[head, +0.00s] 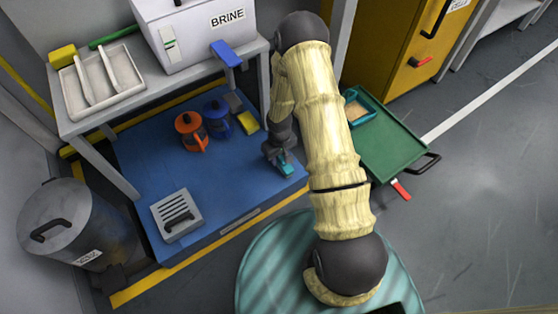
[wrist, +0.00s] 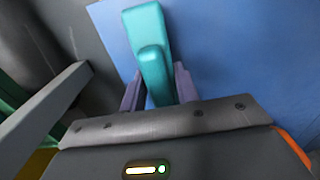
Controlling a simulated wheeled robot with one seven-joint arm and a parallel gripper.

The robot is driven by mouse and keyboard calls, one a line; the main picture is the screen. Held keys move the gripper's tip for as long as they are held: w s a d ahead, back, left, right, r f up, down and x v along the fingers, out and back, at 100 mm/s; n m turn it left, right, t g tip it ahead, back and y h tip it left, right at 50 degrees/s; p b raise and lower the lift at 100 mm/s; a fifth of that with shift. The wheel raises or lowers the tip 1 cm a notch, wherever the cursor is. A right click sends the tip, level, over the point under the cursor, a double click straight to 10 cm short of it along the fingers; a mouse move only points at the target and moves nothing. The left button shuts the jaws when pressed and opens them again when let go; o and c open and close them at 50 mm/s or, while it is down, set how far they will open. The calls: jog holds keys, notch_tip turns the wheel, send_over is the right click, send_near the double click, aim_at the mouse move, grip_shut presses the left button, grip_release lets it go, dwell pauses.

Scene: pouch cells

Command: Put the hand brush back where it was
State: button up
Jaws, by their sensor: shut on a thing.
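The teal hand brush (wrist: 145,25) is between the two fingers of my gripper (wrist: 158,92) in the wrist view, and the fingers are shut on it. Its bristles cannot be made out. In the head view the brush (head: 285,168) shows as a small teal shape below my gripper (head: 277,154), over the right part of the blue surface (head: 235,182). I cannot tell whether the brush touches that surface. My arm hides part of the area to the right.
Orange (head: 190,132) and blue (head: 216,118) jugs and a yellow block (head: 248,123) stand behind on the blue surface. A grey slotted box (head: 177,216) is front left. A table leg (head: 264,85) rises nearby. A green cart (head: 388,148) with a teal pan (head: 360,106) is right.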

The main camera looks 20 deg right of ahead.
jog(key=shift+f, duration=0.7)
jog(key=shift+f, duration=0.2)
jog(key=o, duration=0.9)
jog(key=shift+o, duration=0.2)
jog(key=shift+r, duration=0.1)
notch_tip(320, 180, up, 12)
jog(key=p, duration=0.8)
jog(key=shift+r, duration=0.1)
